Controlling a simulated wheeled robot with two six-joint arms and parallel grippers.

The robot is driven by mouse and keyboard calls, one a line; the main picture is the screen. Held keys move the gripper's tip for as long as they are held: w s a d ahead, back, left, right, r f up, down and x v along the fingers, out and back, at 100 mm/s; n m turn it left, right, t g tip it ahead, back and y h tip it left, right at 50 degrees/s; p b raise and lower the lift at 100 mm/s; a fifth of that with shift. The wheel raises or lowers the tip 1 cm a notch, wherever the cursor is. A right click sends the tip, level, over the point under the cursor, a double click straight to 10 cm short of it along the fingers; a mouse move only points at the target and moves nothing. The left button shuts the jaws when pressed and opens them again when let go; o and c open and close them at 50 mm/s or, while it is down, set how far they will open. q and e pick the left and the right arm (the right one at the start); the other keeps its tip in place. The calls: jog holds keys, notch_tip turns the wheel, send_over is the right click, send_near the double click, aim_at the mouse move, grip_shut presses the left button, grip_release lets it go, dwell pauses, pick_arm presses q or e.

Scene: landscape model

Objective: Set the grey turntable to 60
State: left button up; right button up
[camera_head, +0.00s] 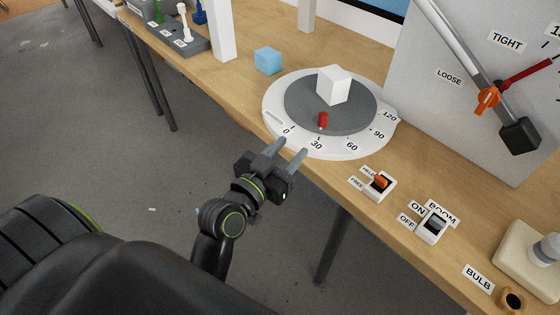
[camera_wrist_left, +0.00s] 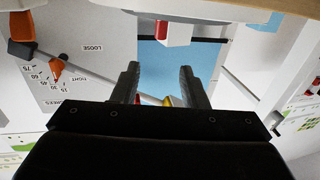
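The grey turntable (camera_head: 300,112) is a round disc set in a white ring (camera_head: 272,112) marked 0, 30, 60, 90 and 120. A red peg (camera_head: 323,120) stands near the disc's front edge, roughly in line with the 30 mark. A white cube (camera_head: 334,84) sits on the disc behind the peg. My left gripper (camera_head: 288,149) is open and empty, just in front of the ring near 0 and 30. In the left wrist view its fingers (camera_wrist_left: 161,82) are apart, and a red piece (camera_wrist_left: 162,29) shows beyond them. My right gripper is not in view.
An orange HELD/FREE switch (camera_head: 380,183) and a BOOM switch (camera_head: 432,226) sit right of the ring. A blue cube (camera_head: 268,60) stands behind it to the left. A grey panel (camera_head: 440,105) with a lever rises behind right.

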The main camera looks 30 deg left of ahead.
pick_arm(q)
jog(key=shift+s+a, duration=0.2)
jog(key=shift+s, duration=1.05)
jog(key=shift+c, duration=0.3)
